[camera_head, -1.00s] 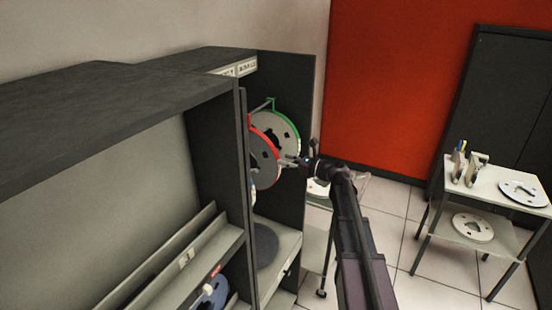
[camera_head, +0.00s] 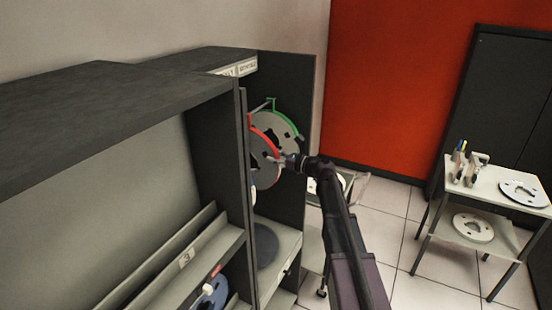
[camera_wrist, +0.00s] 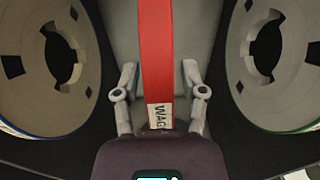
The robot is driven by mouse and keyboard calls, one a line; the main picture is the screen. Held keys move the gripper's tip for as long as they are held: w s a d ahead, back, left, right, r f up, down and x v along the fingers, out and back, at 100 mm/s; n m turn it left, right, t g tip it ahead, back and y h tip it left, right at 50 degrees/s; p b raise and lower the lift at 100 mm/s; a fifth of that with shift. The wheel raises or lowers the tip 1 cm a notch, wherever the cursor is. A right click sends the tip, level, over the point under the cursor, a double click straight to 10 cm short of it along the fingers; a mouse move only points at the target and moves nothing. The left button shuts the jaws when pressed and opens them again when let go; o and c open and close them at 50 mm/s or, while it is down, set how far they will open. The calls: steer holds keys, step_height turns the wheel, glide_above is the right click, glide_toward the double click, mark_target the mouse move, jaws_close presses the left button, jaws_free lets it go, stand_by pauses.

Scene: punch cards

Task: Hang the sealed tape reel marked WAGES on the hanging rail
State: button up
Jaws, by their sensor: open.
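The red-rimmed reel (camera_head: 265,172) is upright in the tall dark bay, near the rail (camera_head: 263,104); its contact with the rail is too small to tell. In the wrist view its red band (camera_wrist: 155,50) runs edge-on down the middle, with a white label (camera_wrist: 160,116) reading "WAG", the rest cut off. My gripper (camera_head: 274,160) is at the reel's right edge. In the wrist view my gripper (camera_wrist: 160,72) is open, one finger on each side of the band, with gaps visible.
A green-rimmed reel (camera_head: 289,124) hangs behind the red one. The wrist view shows one reel at left (camera_wrist: 45,65) and one at right (camera_wrist: 275,60). The bay's side panels stand close. A small table (camera_head: 485,181) with reels is at right, with open floor between.

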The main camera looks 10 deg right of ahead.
steer(key=shift+c, duration=0.2)
jaws_close()
steer(key=shift+r+p, duration=1.15)
steer(key=shift+s, duration=0.1)
stand_by(0.4)
steer(key=v, duration=2.2)
stand_by(2.2)
stand_by(0.3)
